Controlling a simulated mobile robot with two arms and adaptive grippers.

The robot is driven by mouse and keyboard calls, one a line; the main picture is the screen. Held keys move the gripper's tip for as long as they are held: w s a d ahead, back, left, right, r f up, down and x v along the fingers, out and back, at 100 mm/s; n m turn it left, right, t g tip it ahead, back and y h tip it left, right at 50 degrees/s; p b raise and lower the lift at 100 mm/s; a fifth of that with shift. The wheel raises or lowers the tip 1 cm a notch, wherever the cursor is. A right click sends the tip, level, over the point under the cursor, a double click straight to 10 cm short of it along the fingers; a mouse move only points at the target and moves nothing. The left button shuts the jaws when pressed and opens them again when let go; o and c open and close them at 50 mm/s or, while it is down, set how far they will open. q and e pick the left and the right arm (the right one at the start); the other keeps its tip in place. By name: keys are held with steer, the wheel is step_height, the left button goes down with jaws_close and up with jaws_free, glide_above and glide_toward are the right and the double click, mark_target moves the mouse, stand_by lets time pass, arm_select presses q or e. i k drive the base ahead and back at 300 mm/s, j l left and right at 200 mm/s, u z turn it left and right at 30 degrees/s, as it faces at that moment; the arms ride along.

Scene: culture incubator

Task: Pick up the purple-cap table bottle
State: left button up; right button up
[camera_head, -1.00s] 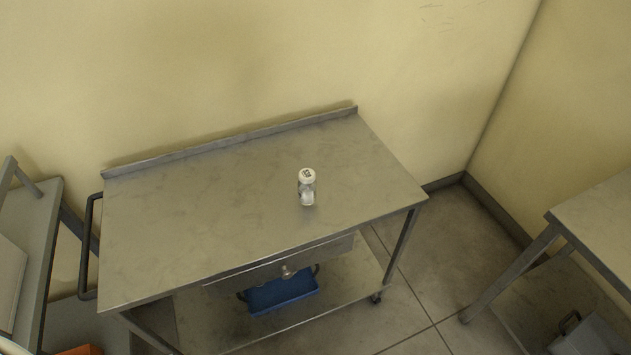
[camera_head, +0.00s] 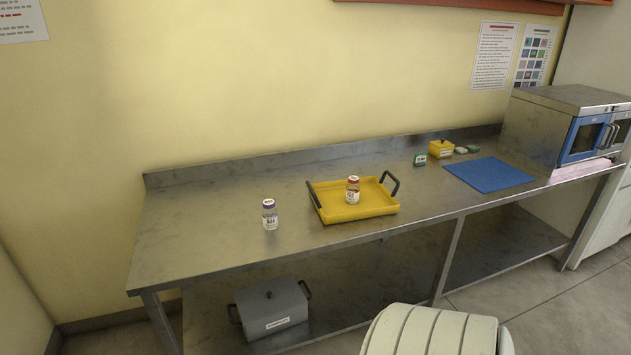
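A small clear bottle with a purple cap (camera_head: 269,214) stands upright on the bare left part of a long metal table (camera_head: 200,215). It carries a white label. A second bottle, with a red cap (camera_head: 353,190), stands in a yellow tray (camera_head: 378,207) to its right. Neither of my grippers is in view.
A blue mat (camera_head: 488,175), a small yellow box (camera_head: 440,149), a green sign (camera_head: 420,160) and a blue-fronted incubator (camera_head: 584,135) are on the table's right part. A grey lidded box (camera_head: 271,309) is on the lower shelf. A pale rounded object (camera_head: 432,332) is at the bottom edge.

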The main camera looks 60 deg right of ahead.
mark_target(269, 212)
steer(key=z, duration=1.2)
